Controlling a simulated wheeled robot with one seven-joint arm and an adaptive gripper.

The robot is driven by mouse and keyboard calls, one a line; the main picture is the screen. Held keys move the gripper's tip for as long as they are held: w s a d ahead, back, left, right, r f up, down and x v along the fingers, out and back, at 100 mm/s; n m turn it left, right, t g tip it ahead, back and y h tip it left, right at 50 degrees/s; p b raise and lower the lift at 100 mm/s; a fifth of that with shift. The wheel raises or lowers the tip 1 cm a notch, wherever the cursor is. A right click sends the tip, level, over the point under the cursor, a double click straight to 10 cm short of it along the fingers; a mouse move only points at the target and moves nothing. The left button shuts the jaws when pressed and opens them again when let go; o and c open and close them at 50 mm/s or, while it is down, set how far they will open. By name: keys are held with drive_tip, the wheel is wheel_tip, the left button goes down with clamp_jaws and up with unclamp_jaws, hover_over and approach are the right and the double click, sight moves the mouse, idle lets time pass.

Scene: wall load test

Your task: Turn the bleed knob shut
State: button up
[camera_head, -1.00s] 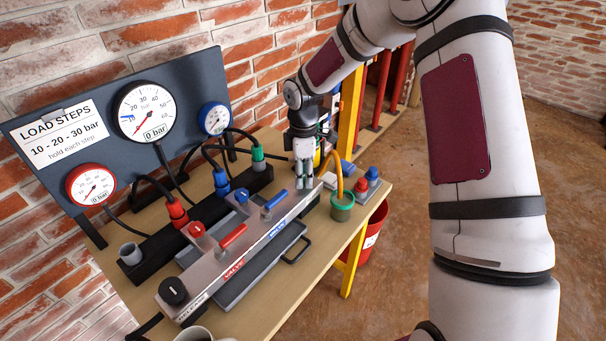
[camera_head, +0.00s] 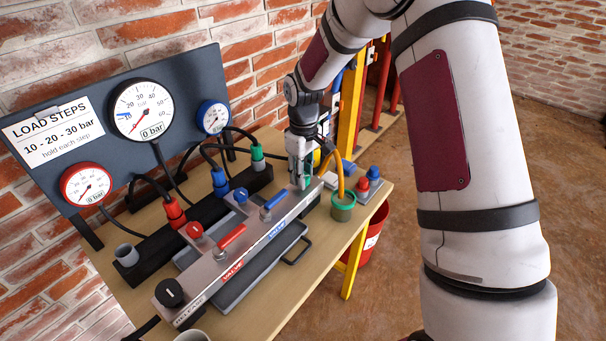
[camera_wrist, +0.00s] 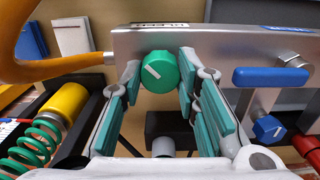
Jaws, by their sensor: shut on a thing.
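The bleed knob is a green round knob (camera_wrist: 160,72) with a white line, on the end of a grey metal manifold (camera_head: 240,250). In the wrist view it lies between the teal-padded fingers of my gripper (camera_wrist: 159,80), under a partly hidden BLEED label (camera_wrist: 166,26). The white line lies at a slant. In the head view my gripper (camera_head: 299,178) points down at the manifold's far end, and a little green shows beside its fingertips. My gripper is shut on the knob.
A blue valve lever (camera_head: 272,207) and a red one (camera_head: 231,237) stand along the manifold. A green cup (camera_head: 343,207) with a yellow hose stands close right of my gripper. The large gauge (camera_head: 141,108) reads 0 bar. Hoses run behind.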

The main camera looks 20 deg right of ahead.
drive_tip(key=m, duration=0.4)
drive_tip(key=shift+m+b, duration=0.3)
drive_tip(key=m, duration=0.4)
idle(0.3)
drive_tip(key=o, duration=1.2)
drive_tip(key=shift+c, duration=0.2)
wheel_tip(320, 180, up, 12)
